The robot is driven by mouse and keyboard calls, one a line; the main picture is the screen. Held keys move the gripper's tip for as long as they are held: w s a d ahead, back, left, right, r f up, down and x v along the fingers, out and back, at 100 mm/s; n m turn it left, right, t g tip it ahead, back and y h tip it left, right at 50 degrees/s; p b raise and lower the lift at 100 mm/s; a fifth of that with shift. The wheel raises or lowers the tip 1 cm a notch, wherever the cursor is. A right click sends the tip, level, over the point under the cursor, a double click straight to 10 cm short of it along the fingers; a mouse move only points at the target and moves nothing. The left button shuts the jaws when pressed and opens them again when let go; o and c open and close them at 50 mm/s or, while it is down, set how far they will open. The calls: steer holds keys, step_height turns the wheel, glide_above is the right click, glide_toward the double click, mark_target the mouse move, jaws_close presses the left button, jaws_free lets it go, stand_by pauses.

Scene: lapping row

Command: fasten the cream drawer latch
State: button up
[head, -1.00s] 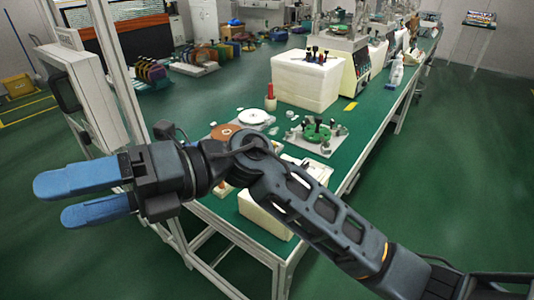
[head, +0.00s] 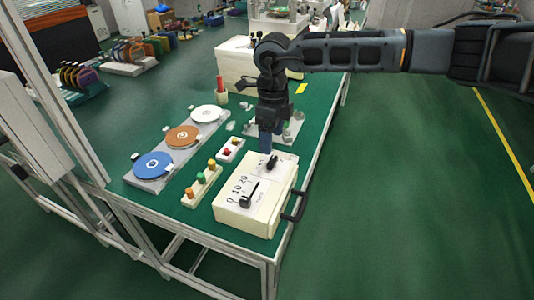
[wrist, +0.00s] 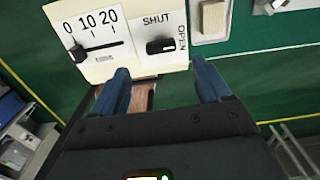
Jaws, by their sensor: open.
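The cream drawer box (head: 232,215) stands near the front corner of the green table, with a dark bar handle (head: 297,206) on its right side. Its latch is a black knob (head: 272,163) on a white plate on top. In the wrist view, the latch knob (wrist: 160,46) lies across the picture, with SHUT above it and one end towards OPEN. My gripper (head: 266,145) points down at the latch end of the box. In the wrist view, my gripper (wrist: 160,70) is open and empty, its blue fingers just below the knob in the picture. I cannot tell their height above it.
A black slider (head: 247,201) with a 0-10-20 scale shares the box top. Left of it are a block with coloured pegs (head: 202,185), a small white tray (head: 231,150) and a disc rack (head: 182,137). A larger cream box (head: 236,64) stands behind. The floor to the right is clear.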

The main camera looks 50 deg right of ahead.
mark_target(272, 160)
steer(key=shift+f+p, duration=0.6)
steer(key=shift+f, duration=3.3)
steer(key=c, duration=1)
steer(key=shift+c, duration=0.2)
